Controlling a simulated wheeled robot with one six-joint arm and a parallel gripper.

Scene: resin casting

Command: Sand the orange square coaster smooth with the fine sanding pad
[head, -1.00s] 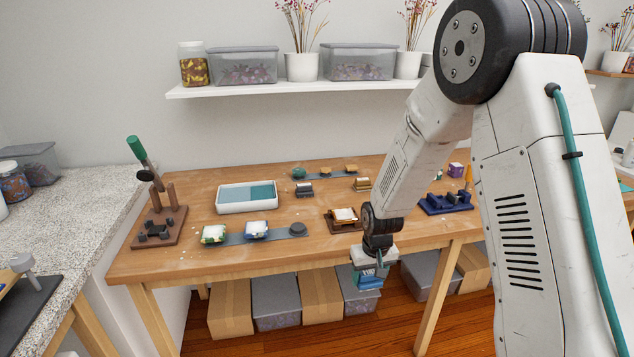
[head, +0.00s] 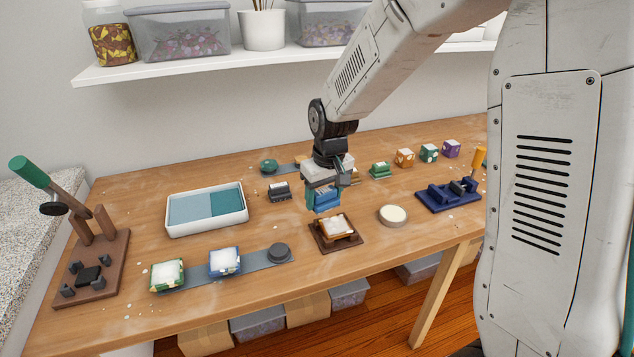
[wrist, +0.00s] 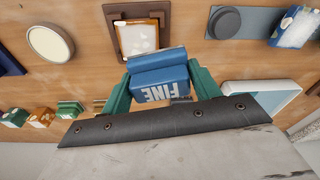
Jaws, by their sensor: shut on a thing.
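My gripper (head: 323,196) is shut on a blue block, the fine sanding pad (head: 327,201). "FINE" is printed on it in the wrist view (wrist: 160,88), where it sits between the green fingers. An orange-edged square coaster (head: 337,225) with a whitish, dusty top lies in a dark brown wooden holder (head: 325,245). It also shows in the wrist view (wrist: 138,39), just beyond the pad. The pad hangs above the table, slightly behind and left of the coaster, apart from it.
A round cream-topped piece (head: 393,215) lies right of the holder. A grey strip (head: 199,277) with two whitish blocks and a dark round knob lies left. A two-part tray (head: 207,228) stands behind it. A blue fixture (head: 443,205) stands at right.

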